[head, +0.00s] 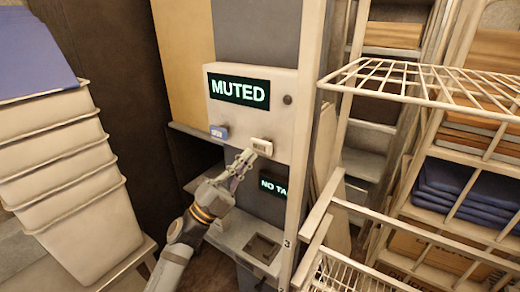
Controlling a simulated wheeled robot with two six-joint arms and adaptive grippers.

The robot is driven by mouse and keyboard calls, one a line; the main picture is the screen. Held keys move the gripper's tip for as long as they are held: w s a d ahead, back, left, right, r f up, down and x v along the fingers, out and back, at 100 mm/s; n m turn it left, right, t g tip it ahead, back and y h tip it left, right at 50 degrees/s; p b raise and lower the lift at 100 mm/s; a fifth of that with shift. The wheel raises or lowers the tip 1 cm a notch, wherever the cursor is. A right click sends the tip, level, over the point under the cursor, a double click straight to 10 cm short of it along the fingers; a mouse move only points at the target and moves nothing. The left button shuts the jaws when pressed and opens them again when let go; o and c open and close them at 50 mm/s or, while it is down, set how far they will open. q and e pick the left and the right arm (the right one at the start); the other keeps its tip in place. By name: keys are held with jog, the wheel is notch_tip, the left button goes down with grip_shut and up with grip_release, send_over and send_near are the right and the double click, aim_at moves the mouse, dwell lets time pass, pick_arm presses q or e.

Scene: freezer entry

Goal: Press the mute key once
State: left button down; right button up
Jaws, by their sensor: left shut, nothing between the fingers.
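A pale panel (278,115) on the post carries a dark display (239,90) that reads "MUTED" in green letters. Below it are two keys: a blue key (218,132) at the left and a whitish key (262,146) at the right. The labels on both are too small to read, so I cannot tell by lettering which is the mute key. My left gripper (244,158) is shut and empty, with its tips just below and left of the whitish key. I cannot tell whether they touch it. My right gripper is not in view.
A second display (273,187) below reads "NO TA", partly hidden. Stacked pale bins (75,175) stand at the left. A white wire shelf (430,85) juts out at the right, with a wire basket (350,272) below it. A ledge with a recess (262,248) is under the panel.

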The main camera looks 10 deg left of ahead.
pick_arm(q)
jog(key=s+b, duration=0.1)
jog(key=s+a, duration=0.1)
jog(key=s, duration=0.1)
jog(key=shift+s+a+b, duration=0.1)
jog(key=shift+s+b, duration=0.05)
jog(key=shift+b, duration=0.25)
dwell(0.3)
